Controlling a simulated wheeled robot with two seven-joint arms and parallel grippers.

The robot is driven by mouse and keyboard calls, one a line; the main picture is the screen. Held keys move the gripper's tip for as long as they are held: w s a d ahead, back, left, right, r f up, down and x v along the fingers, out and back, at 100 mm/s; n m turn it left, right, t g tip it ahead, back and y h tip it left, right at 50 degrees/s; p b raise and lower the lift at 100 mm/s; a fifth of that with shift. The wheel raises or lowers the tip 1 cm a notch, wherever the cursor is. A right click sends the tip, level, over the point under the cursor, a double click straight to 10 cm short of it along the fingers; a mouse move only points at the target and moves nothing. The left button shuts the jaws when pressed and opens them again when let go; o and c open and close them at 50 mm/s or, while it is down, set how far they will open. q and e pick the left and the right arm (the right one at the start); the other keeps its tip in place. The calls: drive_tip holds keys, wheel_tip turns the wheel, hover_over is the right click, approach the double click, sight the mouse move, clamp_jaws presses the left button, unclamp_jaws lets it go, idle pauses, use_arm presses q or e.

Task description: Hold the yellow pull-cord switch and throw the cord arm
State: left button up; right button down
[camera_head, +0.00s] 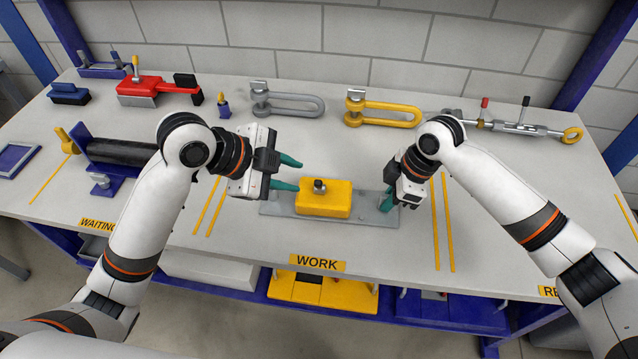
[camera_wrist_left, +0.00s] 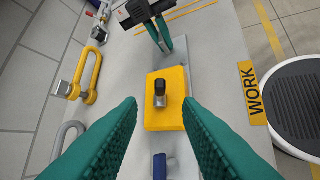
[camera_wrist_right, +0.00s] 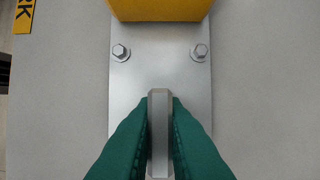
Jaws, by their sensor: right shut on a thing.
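The yellow switch box (camera_head: 335,199) sits on a grey base plate (camera_head: 366,214) in the middle of the bench; a short dark-topped stub (camera_wrist_left: 160,90) stands on it. My right gripper (camera_head: 387,200) is shut on a grey upright lug (camera_wrist_right: 159,130) at the plate's right end, clear of the box. My left gripper (camera_head: 292,174) is open and empty above the plate's left end. In the left wrist view a blue-tipped lever (camera_wrist_left: 159,166) shows between its fingers, apart from them. The lever is largely hidden by the left gripper in the head view.
A grey shackle (camera_head: 290,104), a yellow shackle (camera_head: 385,110) and a turnbuckle (camera_head: 510,126) lie behind. A red device (camera_head: 150,88) is at the back left, a black roller (camera_head: 120,151) at the left. The bench front near the WORK label (camera_head: 317,263) is clear.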

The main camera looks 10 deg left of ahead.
sight(319, 181)
use_arm(q)
drive_tip(key=shift+x, duration=4.4)
clamp_jaws()
drive_tip(key=shift+w+r+n+g, duration=0.15)
drive_tip(key=shift+w+n+g, duration=0.2)
drive_tip(key=shift+g, duration=0.45)
drive_tip(key=shift+a, duration=0.1)
